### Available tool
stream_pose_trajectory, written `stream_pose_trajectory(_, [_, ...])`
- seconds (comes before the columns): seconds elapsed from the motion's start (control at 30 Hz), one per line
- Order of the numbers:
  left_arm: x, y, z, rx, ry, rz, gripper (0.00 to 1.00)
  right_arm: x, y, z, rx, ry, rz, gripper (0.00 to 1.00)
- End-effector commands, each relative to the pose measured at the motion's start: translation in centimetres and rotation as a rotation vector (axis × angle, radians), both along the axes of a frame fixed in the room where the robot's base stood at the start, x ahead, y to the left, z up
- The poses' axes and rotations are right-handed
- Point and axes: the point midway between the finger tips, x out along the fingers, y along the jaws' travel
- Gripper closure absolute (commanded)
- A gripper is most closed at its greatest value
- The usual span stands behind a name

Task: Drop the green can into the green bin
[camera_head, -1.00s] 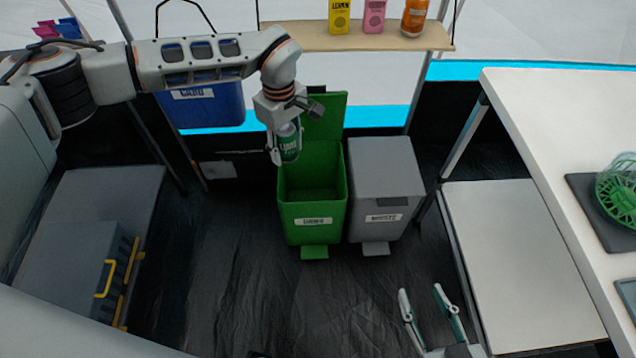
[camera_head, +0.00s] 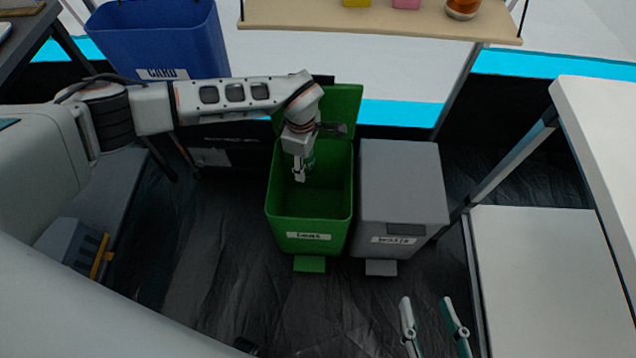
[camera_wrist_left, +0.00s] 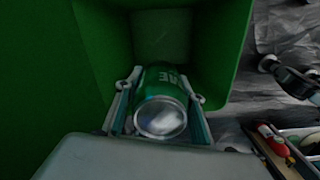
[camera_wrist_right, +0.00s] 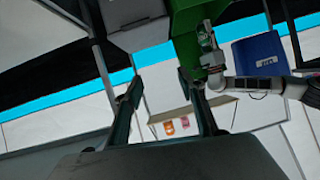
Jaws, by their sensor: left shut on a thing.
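The green bin (camera_head: 310,238) stands open on the dark floor, its lid (camera_head: 343,108) raised at the back. My left gripper (camera_head: 303,172) is at the bin's mouth, toward the back. It is shut on the green can (camera_wrist_left: 162,98), whose silver end faces the camera in the left wrist view. The bin's green walls (camera_wrist_left: 222,45) surround the can there. In the head view the can (camera_head: 309,160) is mostly hidden behind the gripper. My right gripper (camera_head: 434,312) is open and empty, low at the front right.
A grey bin (camera_head: 400,185) with its lid closed stands just right of the green bin. A blue bin (camera_head: 160,40) is at the back left. A wooden shelf (camera_head: 380,22) hangs above. A white table (camera_head: 600,130) and a lower bench (camera_head: 540,270) are on the right.

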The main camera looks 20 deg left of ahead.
Motion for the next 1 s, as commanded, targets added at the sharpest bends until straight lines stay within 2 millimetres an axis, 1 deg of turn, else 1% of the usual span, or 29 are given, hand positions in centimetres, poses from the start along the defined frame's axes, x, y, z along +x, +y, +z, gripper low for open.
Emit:
stream_pose_trajectory(0.03, [-0.4, 0.0, -1.3, 0.001, 0.010, 0.000, 0.71, -0.3, 0.4, -0.6, 0.023, 0.016, -0.005, 0.60])
stream_pose_trajectory(0.1, [-0.5, 0.0, -2.3, 0.001, 0.013, 0.000, 0.71, -0.6, 0.9, -0.9, 0.062, 0.027, -0.014, 0.60])
stream_pose_trajectory(0.3, [-0.6, 0.0, -4.5, 0.001, 0.014, -0.001, 0.71, -1.2, 2.5, -1.4, 0.186, 0.061, -0.049, 0.60])
stream_pose_trajectory(0.4, [-0.5, 0.0, -5.2, 0.001, 0.013, -0.001, 0.71, -1.4, 3.1, -1.4, 0.234, 0.071, -0.065, 0.60])
stream_pose_trajectory(0.57, [-0.3, 0.1, -5.5, 0.001, 0.006, -0.001, 0.71, -1.5, 3.7, -1.3, 0.284, 0.078, -0.080, 0.60])
stream_pose_trajectory(0.87, [-0.1, 0.1, -5.3, 0.001, 0.002, -0.001, 0.71, -1.4, 3.7, -1.1, 0.294, 0.076, -0.084, 0.60])
stream_pose_trajectory(0.9, [-0.1, 0.1, -5.3, 0.001, 0.002, -0.001, 0.51, -1.4, 3.7, -1.1, 0.294, 0.076, -0.084, 0.60])
stream_pose_trajectory(0.93, [-0.1, 0.1, -5.3, 0.001, 0.002, -0.001, 0.43, -1.4, 3.7, -1.1, 0.294, 0.076, -0.084, 0.60])
stream_pose_trajectory(1.0, [-0.1, 0.1, -5.4, 0.001, 0.002, -0.001, 0.42, -1.4, 3.7, -1.1, 0.293, 0.076, -0.084, 0.60])
